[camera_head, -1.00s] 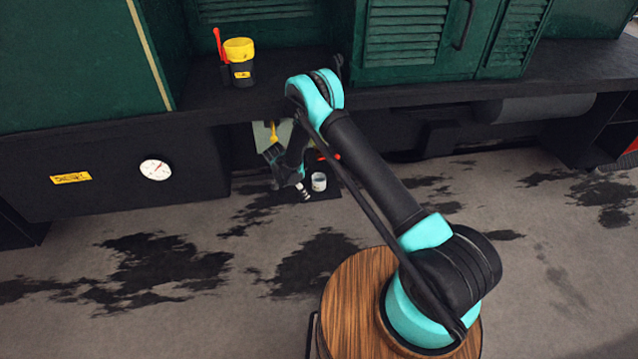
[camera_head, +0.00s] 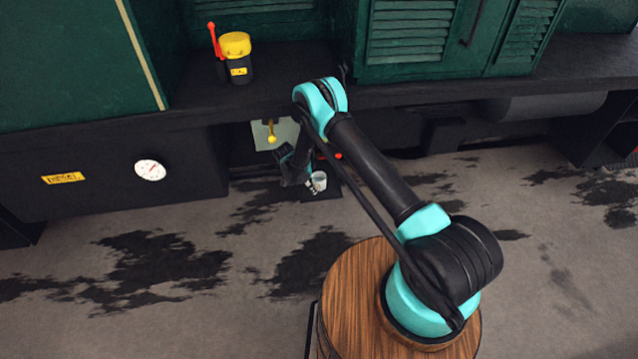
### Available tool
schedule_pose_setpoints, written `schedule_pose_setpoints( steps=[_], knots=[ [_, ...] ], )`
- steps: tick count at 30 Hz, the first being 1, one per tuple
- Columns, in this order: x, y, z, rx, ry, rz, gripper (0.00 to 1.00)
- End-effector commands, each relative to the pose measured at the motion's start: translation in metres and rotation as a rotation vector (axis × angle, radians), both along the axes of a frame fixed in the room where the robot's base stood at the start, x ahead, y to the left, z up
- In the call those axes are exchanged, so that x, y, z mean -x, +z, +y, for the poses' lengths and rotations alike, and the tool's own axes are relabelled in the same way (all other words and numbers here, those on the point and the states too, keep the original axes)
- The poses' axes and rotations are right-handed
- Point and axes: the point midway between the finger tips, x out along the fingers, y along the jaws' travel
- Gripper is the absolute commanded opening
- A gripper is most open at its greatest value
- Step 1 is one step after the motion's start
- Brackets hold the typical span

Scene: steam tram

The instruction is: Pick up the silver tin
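The silver tin (camera_head: 319,181) is a small pale grey cylinder. It stands upright on the dark step below the tram's side ledge, near the middle of the camera_head view. My gripper (camera_head: 311,190) is at the tin's left side, very close to it. The fingers are tiny here and partly dark against the dark step, so I cannot tell whether they touch the tin or how far apart they are.
A yellow-lidded black container (camera_head: 237,58) with a red handle stands on the dark ledge (camera_head: 265,90) above. A yellow knob (camera_head: 271,137) hangs before a pale panel behind my wrist. A small red item (camera_head: 338,156) is near the tin. The stained floor (camera_head: 230,270) is open.

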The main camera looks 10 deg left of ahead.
Motion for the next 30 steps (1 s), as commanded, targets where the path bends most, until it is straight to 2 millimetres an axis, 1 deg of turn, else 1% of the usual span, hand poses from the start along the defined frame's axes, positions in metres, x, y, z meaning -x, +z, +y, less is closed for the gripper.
schedule_pose_setpoints(
  steps=[1, 8, 17, 18, 20, 26, 30],
  knots=[
    [-0.003, 0.000, -0.004, 0.000, -0.001, 0.000, 0.78],
    [-0.010, 0.000, -0.013, 0.000, -0.001, 0.000, 0.78],
    [-0.037, -0.001, -0.047, 0.000, -0.002, 0.000, 0.78],
    [-0.037, -0.007, -0.046, 0.000, 0.000, 0.000, 0.78],
    [-0.038, -0.010, -0.047, 0.000, 0.000, 0.000, 0.78],
    [-0.038, -0.011, -0.047, 0.000, 0.000, 0.000, 0.78],
    [-0.038, -0.011, -0.047, 0.000, 0.000, 0.000, 0.62]
  ],
)
